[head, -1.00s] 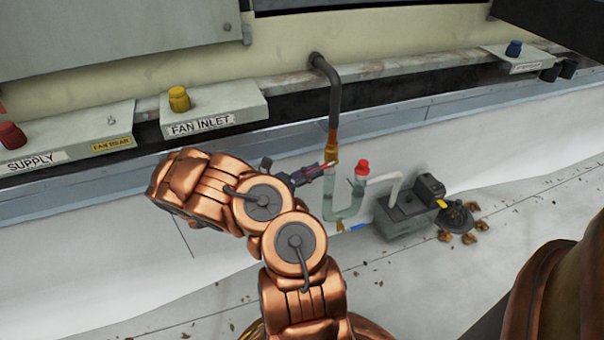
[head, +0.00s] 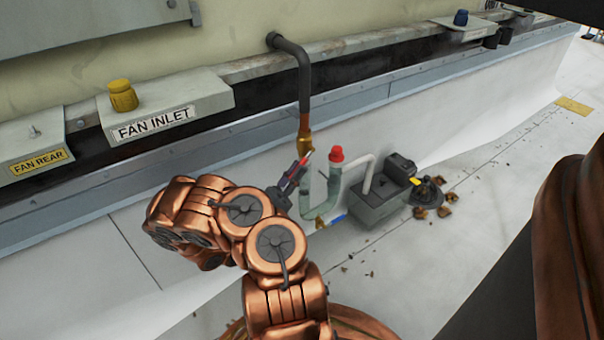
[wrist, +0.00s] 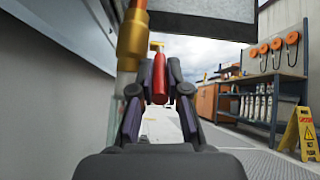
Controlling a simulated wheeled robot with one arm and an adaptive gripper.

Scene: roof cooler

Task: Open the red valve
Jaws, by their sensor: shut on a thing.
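The red valve's lever (head: 307,157) sits beside the brass fitting (head: 305,136) at the lower end of the dark bent pipe. It slopes up to the right in the head view. In the wrist view the red handle (wrist: 160,79) stands between my fingers, with a brass-yellow end above it and the brass fitting (wrist: 132,40) to its left. My gripper (head: 297,174) is shut on this handle; its fingertips also show in the wrist view (wrist: 160,92). The fingers partly hide the handle in the head view.
A clear U-shaped tube with a red cap (head: 336,154) and a blue handle (head: 340,216) is close beside my gripper. A grey pump box (head: 382,200) stands right of it. The FAN INLET box (head: 165,105) is on the ledge behind. A yellow floor sign (wrist: 300,130) stands farther off.

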